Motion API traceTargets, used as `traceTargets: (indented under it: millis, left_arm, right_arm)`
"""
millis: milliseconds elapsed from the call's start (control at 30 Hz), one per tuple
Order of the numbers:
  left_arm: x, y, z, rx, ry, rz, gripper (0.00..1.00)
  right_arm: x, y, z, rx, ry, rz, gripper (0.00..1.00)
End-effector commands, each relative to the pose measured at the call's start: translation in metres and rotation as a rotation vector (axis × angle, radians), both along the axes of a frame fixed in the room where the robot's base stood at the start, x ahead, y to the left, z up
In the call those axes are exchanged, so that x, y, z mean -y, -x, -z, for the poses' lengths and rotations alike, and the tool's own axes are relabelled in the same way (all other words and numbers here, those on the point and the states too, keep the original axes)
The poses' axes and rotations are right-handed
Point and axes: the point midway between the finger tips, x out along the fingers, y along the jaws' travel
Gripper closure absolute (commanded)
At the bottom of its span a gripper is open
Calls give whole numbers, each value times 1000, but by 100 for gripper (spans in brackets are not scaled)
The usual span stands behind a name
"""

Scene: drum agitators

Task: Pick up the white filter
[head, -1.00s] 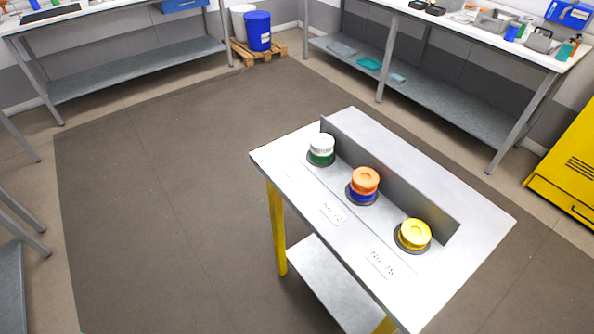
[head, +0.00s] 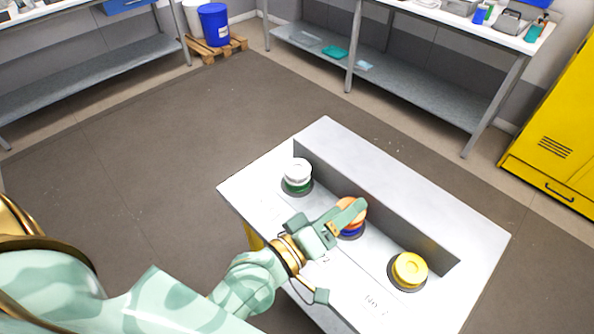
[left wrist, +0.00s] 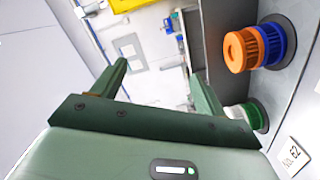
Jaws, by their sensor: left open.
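The white filter (head: 297,170) sits on a green base at the far left end of the table's row of holders. In the left wrist view the green base (left wrist: 254,115) shows at the lower right, and the white part is mostly hidden behind a finger. My left gripper (head: 332,214) is open and empty, above the table in front of the orange filter (head: 352,203), which it partly covers. The gripper is apart from the white filter, to its lower right in the head view. My right gripper is not in view.
The orange filter on a blue base stands in the middle holder, and a yellow filter (head: 410,269) in the right one. An upright metal plate (head: 375,205) runs behind the row. Workbenches, a blue drum (head: 214,25) and a yellow cabinet (head: 560,130) stand farther off.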

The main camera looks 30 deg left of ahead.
Motion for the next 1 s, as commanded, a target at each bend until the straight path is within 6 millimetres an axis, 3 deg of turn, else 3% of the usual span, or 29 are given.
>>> traceTargets:
  millis: [33, 100, 167, 300, 400, 500, 633, 1000]
  left_arm:
    - [-3, -6, -19, 14, 241, -52, 27]
    - [-21, -15, -39, 15, 654, -155, 27]
    - [-42, -19, -41, -1, 1001, -258, 27]
    - [-76, -19, -2, -74, 1647, -530, 27]
    - [-82, -11, 34, -122, 1943, -713, 27]
    - [-81, -2, 59, -154, 2110, -847, 27]
    - [-82, -3, 76, -169, 2191, -926, 27]
    - [-119, -71, 108, -168, 2193, -931, 27]
  right_arm:
    - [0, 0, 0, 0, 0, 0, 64]
    - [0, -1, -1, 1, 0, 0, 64]
    - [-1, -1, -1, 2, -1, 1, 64]
    - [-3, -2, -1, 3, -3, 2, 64]
    - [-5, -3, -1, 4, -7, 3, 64]
    - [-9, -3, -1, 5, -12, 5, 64]
    - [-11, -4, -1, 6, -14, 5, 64]
    - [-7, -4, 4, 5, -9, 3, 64]
